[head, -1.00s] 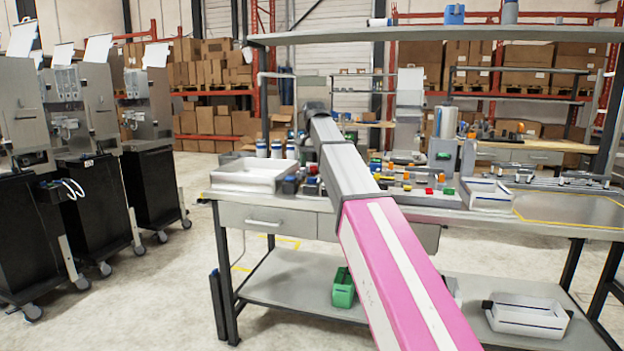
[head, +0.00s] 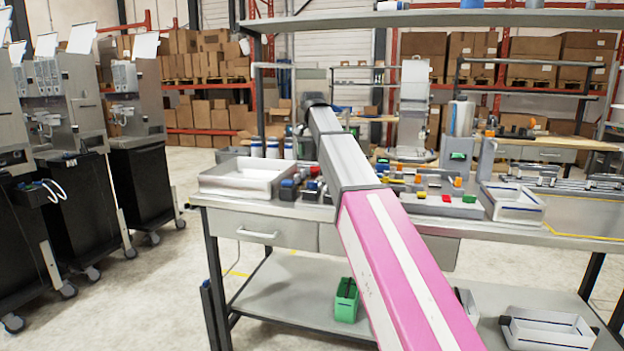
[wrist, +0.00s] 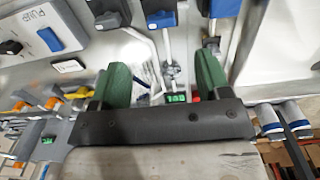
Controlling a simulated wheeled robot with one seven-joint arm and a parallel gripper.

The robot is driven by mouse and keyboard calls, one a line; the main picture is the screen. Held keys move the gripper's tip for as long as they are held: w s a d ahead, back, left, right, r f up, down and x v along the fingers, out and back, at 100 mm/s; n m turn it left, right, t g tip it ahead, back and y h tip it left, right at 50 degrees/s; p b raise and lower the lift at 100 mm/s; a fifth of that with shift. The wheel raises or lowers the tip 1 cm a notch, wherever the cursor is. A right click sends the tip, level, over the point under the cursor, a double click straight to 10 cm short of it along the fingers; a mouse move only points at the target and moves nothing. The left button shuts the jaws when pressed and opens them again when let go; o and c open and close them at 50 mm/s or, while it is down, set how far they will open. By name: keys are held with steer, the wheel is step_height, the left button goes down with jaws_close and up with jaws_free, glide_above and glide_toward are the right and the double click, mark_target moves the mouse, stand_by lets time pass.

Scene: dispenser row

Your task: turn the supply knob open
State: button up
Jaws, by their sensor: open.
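My gripper (wrist: 164,82) shows in the wrist view with two green fingers spread wide and nothing held between them. In the head view my own arm hides it. I cannot tell for sure which part is the supply knob. Knob-like or handle-like parts show along the top of the wrist view, beyond the fingertips: a dark one (wrist: 107,12) and two blue ones (wrist: 160,12) and (wrist: 221,8). They appear apart from the fingers. A small green display (wrist: 175,98) shows between the fingers, near the palm.
A workbench (head: 263,226) stands ahead, with a white tray (head: 247,178) on its left and small coloured parts along its top. An upper shelf (head: 440,19) spans above. Dispenser-like machines on black wheeled cabinets (head: 148,190) stand at left. Floor between is clear.

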mark_target(312, 185)
steer(key=f, duration=1.1)
steer(key=shift+w, duration=0.2)
steer(key=shift+r, duration=0.1)
steer(key=c, duration=0.9)
